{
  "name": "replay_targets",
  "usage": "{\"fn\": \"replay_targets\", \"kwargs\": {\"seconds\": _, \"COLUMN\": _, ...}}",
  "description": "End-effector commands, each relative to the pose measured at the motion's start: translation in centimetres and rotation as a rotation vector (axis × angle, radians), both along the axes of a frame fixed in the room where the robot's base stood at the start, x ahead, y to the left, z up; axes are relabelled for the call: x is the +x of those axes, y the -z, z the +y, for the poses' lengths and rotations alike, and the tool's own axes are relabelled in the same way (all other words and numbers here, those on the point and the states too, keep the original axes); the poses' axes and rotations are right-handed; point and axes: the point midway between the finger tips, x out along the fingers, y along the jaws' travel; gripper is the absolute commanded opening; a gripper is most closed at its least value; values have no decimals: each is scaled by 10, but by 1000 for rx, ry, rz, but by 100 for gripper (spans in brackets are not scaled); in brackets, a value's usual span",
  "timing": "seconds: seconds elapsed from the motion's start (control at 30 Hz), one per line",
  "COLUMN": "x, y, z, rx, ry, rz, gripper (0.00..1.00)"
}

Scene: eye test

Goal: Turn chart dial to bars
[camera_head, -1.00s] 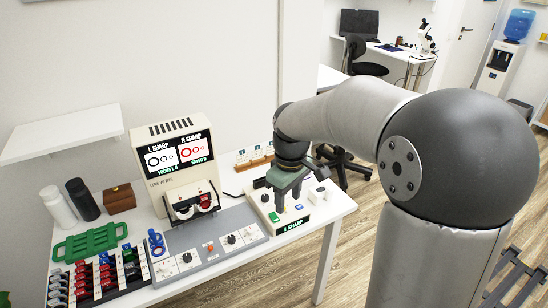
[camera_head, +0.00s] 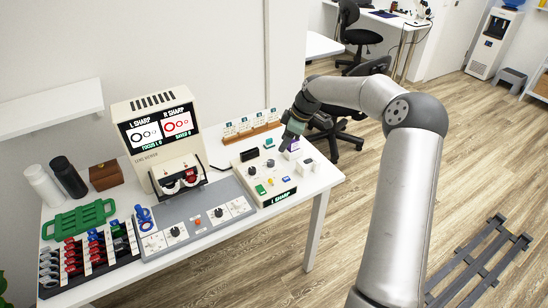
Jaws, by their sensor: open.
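A cream control box (camera_head: 264,206) stands at the right end of the white table. My gripper (camera_head: 287,143) is open, with greenish jaws pointing down over the back right of the box. It is beyond the knobs and seems apart from them.
The lens viewer (camera_head: 155,112) stands left of the box, its screen showing ring charts. A grey panel with knobs (camera_head: 190,210) lies in front. A wooden rack of cards (camera_head: 252,132) is behind the box. A lens tray (camera_head: 85,262) and green holder (camera_head: 78,220) are at left.

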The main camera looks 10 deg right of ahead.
Motion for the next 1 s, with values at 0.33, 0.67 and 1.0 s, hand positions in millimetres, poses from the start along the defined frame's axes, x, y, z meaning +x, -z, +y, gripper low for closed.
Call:
{"fn": "replay_targets", "kwargs": {"seconds": 0.33, "x": 10, "y": 66, "z": 27, "rx": 1, "ry": -1, "rz": 3, "gripper": 47}}
{"fn": "replay_targets", "kwargs": {"seconds": 0.67, "x": 15, "y": 93, "z": 36, "rx": 0, "ry": 0, "rz": 0, "gripper": 47}}
{"fn": "replay_targets", "kwargs": {"seconds": 1.0, "x": 15, "y": 93, "z": 36, "rx": 0, "ry": 1, "rz": 0, "gripper": 22}}
